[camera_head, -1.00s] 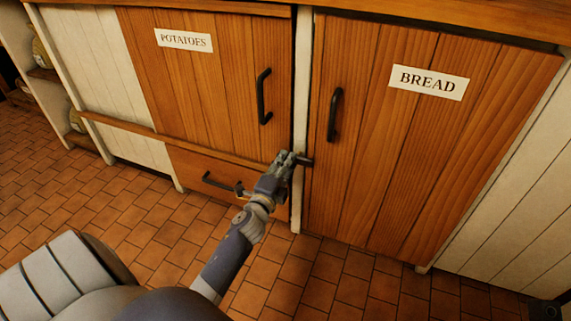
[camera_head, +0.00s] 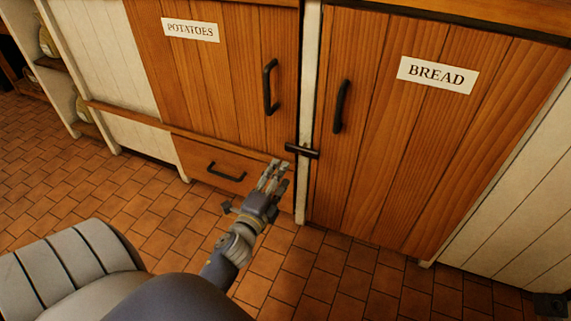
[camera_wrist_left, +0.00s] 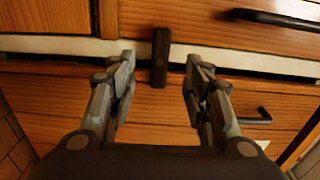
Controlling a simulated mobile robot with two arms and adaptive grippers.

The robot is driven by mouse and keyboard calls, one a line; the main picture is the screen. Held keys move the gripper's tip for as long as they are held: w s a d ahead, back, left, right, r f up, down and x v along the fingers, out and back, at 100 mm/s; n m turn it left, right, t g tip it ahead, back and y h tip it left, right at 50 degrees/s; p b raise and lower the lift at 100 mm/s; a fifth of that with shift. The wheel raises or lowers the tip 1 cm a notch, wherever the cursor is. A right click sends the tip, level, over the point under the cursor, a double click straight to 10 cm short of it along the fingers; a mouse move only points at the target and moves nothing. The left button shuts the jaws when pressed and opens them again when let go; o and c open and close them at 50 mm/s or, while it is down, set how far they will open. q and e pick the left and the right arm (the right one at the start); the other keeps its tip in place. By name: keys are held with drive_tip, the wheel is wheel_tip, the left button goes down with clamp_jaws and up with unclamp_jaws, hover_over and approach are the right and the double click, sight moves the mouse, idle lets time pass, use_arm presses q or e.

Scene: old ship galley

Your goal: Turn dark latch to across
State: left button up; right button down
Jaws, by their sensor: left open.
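The dark latch (camera_head: 302,151) is a short dark bar on the pale post between the potatoes door (camera_head: 225,70) and the bread door (camera_head: 400,130). It lies roughly level across the post, its ends reaching over both sides. In the left wrist view the latch (camera_wrist_left: 160,58) crosses the pale strip and shows in the gap between the fingers. My left gripper (camera_head: 274,175) is open and empty, in front of and a little below the latch in the head view, apart from it.
Black handles stand on the potatoes door (camera_head: 270,87) and the bread door (camera_head: 341,106). A drawer (camera_head: 215,168) with a black handle (camera_head: 226,173) is below the potatoes door. The tiled floor (camera_head: 130,190) in front is clear. Open shelves (camera_head: 60,65) stand at far left.

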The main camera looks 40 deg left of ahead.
use_arm(q)
drive_tip(key=shift+v, duration=1.45)
